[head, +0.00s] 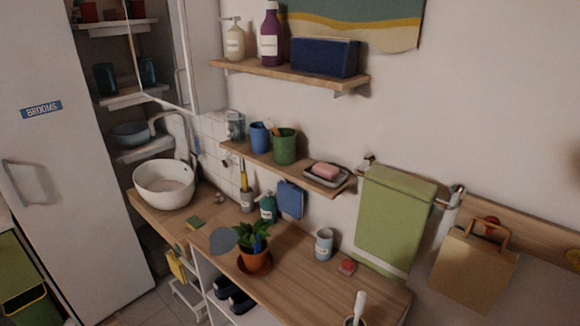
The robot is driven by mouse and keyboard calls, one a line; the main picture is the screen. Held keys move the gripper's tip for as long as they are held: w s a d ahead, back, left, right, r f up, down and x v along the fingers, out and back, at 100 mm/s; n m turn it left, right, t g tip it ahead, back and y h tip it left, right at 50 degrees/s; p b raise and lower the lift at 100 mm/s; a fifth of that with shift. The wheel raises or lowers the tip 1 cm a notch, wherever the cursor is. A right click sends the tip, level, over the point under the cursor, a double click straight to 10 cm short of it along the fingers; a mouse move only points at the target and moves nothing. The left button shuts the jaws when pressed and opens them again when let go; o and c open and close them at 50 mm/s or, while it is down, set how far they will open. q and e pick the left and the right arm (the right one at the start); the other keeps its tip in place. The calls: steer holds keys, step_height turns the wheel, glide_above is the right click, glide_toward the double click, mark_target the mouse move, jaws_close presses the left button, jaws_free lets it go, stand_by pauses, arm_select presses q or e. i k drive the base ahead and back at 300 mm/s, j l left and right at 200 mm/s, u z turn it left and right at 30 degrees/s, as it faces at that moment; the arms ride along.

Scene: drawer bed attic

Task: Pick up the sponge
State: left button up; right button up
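A small sponge (195,222), green on top with a yellowish side, lies flat on the wooden counter (308,278) in the head view. It is to the right of and a little in front of the white round basin (164,184), near the counter's front edge. Nothing covers it. A small red block (346,267) lies farther right on the counter; I cannot tell what it is. Neither of my grippers is in view.
A potted plant (254,260) and a grey-blue disc (222,240) are right of the sponge. A teal bottle (268,208) and a pale cup (324,244) stand farther back. Shelves (285,166) overhang the counter's rear. Bare counter lies around the sponge.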

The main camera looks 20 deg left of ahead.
mark_target(193, 223)
steer(key=u, duration=1.25)
steer(key=z, duration=0.3)
steer(key=i+j+z, duration=0.2)
steer(key=z, duration=0.15)
steer(key=i+j+z, duration=0.2)
steer(key=j+z, duration=0.2)
steer(key=i+j+z, duration=0.1)
steer(key=j+z, duration=0.6)
steer(key=i+j, duration=0.05)
steer(key=j, duration=0.1)
